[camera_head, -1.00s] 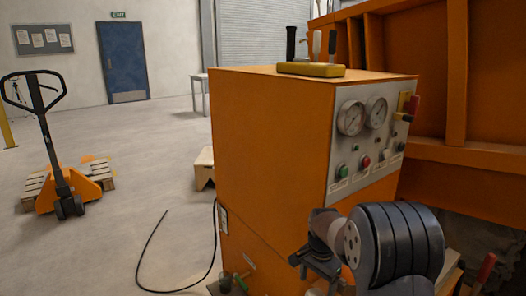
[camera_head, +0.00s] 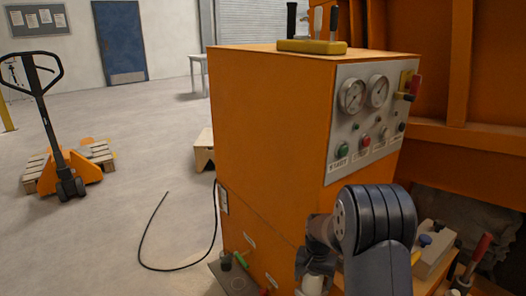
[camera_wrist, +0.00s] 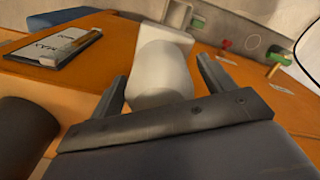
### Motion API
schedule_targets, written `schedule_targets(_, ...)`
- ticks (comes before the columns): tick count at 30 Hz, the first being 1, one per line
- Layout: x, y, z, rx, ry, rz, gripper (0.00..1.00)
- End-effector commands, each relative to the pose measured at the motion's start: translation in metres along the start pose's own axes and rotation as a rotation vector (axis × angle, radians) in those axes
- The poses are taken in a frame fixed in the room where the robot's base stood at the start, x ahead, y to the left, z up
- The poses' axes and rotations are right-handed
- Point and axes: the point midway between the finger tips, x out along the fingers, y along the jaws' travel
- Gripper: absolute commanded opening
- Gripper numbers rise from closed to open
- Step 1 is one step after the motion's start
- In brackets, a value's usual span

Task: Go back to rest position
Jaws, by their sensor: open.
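My gripper (camera_head: 312,268) hangs low in front of the orange control cabinet (camera_head: 265,140), at the end of my folded dark arm. In the wrist view my gripper (camera_wrist: 163,84) has its two dark fingers spread apart. A pale rounded cylinder (camera_wrist: 162,75) shows between and beyond the fingers; I cannot tell whether they touch it. A whitish piece (camera_head: 313,285) also shows just below my gripper in the head view.
The cabinet has gauges (camera_head: 352,96), buttons and levers. A green-handled valve (camera_head: 241,259) is near its foot. A red-handled lever (camera_head: 482,248) stands at right. A black cable (camera_head: 142,237) lies on the floor. A pallet jack (camera_head: 62,150) stands on the left; open floor lies between.

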Motion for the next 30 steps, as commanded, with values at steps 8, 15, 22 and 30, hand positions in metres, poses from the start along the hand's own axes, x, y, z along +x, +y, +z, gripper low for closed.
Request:
schedule_targets(8, 0.000, 0.000, 0.000, -0.174, -0.001, 0.000, 0.77)
schedule_targets(15, 0.000, 0.000, -0.001, -0.228, 0.003, 0.000, 0.77)
schedule_targets(22, -0.001, -0.001, -0.003, -0.231, 0.009, -0.001, 0.77)
schedule_targets(30, -0.013, 0.002, -0.002, -0.226, 0.018, -0.004, 0.77)
